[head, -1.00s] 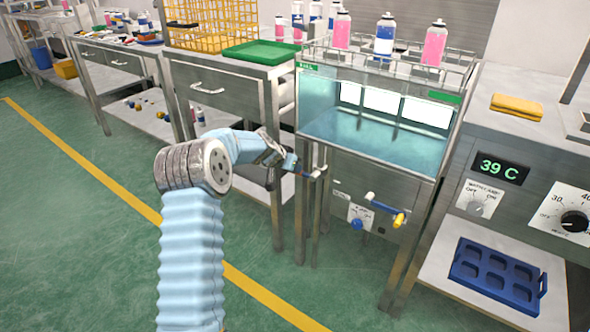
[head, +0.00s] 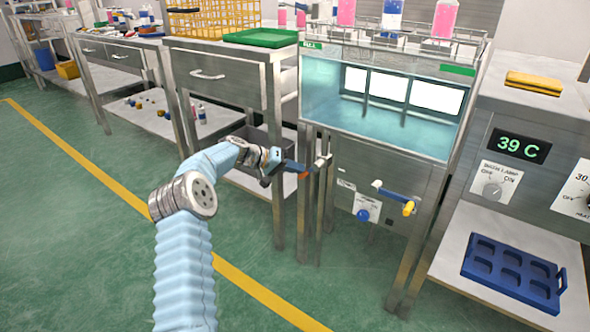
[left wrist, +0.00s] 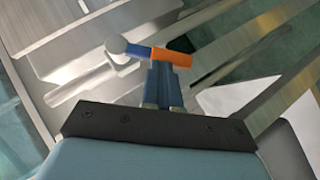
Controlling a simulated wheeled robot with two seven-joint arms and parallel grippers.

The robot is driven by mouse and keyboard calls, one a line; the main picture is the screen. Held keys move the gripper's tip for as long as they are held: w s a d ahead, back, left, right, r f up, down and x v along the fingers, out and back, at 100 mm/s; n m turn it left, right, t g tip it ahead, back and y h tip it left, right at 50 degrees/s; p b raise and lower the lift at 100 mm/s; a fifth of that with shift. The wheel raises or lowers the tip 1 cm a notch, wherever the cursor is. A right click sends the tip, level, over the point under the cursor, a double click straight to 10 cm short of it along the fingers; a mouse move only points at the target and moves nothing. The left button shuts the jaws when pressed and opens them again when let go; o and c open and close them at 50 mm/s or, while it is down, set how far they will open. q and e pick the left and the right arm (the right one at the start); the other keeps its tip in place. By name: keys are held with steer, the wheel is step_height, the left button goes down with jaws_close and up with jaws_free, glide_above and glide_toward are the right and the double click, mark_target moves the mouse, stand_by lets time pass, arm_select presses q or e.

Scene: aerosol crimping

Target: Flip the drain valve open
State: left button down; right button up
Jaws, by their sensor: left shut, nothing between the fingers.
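A valve lever with an orange grip (head: 304,176) sticks out at the left side of the tank cabinet. In the left wrist view its orange grip (left wrist: 172,58), short blue part and round pale end lie across the tips of my fingers. My left gripper (head: 296,167) is shut and empty, right at this lever; it shows in the left wrist view (left wrist: 164,72) too. I cannot tell whether it touches the lever. A second valve, with a blue lever and yellow tip (head: 408,208), is on the cabinet front to the right. My right gripper is out of view.
The glass-fronted water tank (head: 385,110) is above the valves, with spray cans on top. A blue knob (head: 363,215) is between the valves. A blue tray (head: 512,272) lies on a shelf at right. Metal legs (head: 278,205) stand close by my left gripper.

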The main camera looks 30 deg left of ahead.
arm_select(q)
steer(key=shift+s+d+f+n+t+h+b, duration=0.1)
steer(key=shift+d+f+n+t+h+b, duration=0.35)
steer(key=shift+f+n+h+b, duration=0.35)
steer(key=shift+w+d+f+n+t+h+b, duration=0.1)
steer(key=shift+d+f+n+t+h+b, duration=0.35)
steer(key=shift+n+h+b, duration=0.65)
steer(key=shift+s+d+f+n+t+h+b, duration=0.1)
steer(key=shift+d+f+n+t+h+b, duration=0.35)
steer(key=shift+f+h+b, duration=0.5)
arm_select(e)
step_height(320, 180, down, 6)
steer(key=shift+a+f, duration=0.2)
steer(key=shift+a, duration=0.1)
arm_select(q)
steer(key=shift+r, duration=0.25)
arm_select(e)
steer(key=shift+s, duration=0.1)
